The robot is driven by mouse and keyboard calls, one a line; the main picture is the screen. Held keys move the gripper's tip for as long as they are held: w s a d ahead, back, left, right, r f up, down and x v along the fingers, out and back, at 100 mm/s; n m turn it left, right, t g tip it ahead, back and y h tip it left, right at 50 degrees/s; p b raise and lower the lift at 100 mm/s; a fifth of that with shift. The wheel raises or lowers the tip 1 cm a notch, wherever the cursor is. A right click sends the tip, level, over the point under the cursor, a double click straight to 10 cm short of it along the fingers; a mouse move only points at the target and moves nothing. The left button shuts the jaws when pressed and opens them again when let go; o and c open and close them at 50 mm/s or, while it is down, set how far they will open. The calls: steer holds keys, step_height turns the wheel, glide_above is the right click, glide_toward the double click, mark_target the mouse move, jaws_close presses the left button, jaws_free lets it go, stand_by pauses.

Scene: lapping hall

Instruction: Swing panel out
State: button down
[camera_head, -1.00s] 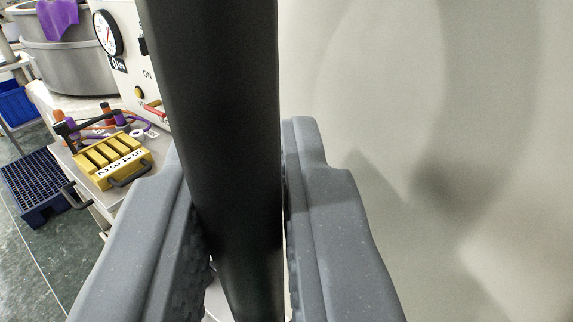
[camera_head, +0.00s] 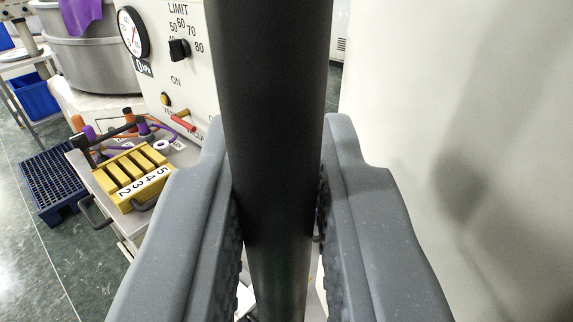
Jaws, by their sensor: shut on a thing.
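A thick black upright bar (camera_head: 272,90), which looks like the panel's handle, runs from the top edge down through the middle of the view. My gripper (camera_head: 283,200) is shut on it, with one grey finger on each side and the ribbed pads against it. A pale, smooth panel (camera_head: 400,80) fills the right side, with soft shadows on it. Where the bar joins the panel is hidden.
A white control box (camera_head: 190,85) with a gauge (camera_head: 133,32), a black knob and a red lever stands behind on the left. A yellow numbered block (camera_head: 135,178) lies on a cart before it. Farther left are a metal tub (camera_head: 95,60), a blue pallet (camera_head: 55,182) and green floor.

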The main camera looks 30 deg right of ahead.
steer(key=shift+w+a+f, duration=0.2)
steer(key=shift+a+f, duration=0.3)
steer(key=shift+a, duration=0.05)
steer(key=c, duration=1.5)
jaws_free()
steer(key=shift+w, duration=0.1)
steer(key=shift+o, duration=0.2)
steer(key=shift+d+r, duration=0.2)
steer(key=shift+d, duration=0.15)
steer(key=shift+d+r, duration=0.1)
steer(key=shift+d, duration=0.05)
steer(key=shift+s, duration=0.25)
